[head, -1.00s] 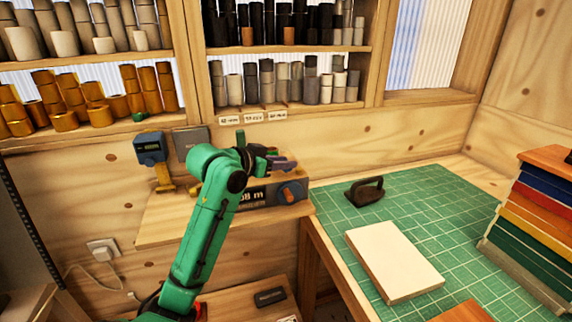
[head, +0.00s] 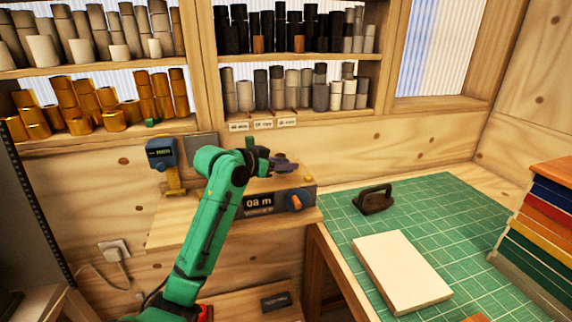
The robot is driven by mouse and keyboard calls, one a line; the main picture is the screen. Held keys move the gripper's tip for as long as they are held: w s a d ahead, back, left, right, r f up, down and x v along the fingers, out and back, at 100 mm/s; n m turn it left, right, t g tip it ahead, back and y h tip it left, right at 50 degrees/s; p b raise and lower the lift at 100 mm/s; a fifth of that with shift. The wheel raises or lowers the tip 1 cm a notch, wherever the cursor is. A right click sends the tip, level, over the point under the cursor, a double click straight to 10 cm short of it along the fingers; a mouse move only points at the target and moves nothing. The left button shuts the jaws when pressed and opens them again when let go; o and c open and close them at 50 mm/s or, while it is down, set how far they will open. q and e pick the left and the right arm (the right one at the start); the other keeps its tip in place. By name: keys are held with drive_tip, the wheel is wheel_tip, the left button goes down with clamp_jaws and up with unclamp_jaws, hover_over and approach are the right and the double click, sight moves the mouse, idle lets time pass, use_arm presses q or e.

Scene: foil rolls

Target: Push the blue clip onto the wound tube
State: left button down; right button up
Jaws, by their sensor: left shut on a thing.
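My left arm is green and reaches up from the bottom. I cannot make out a blue clip or a wound tube elsewhere. The wrist hides part of the machine's top. My right gripper is not in view.
A blue meter on a yellow stand (head: 163,158) is left of the arm. Shelves of gold, black and grey rolls (head: 100,110) hang behind. On the green mat (head: 440,215) are a dark handled tool (head: 373,200) and a pale board (head: 400,272); a coloured stack (head: 545,225) stands right.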

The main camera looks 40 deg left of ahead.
use_arm(q)
drive_tip(key=shift+a+r, duration=0.15)
drive_tip(key=shift+a, duration=0.1)
idle(0.8)
drive_tip(key=c, duration=0.5)
unclamp_jaws()
drive_tip(key=shift+d, duration=0.15)
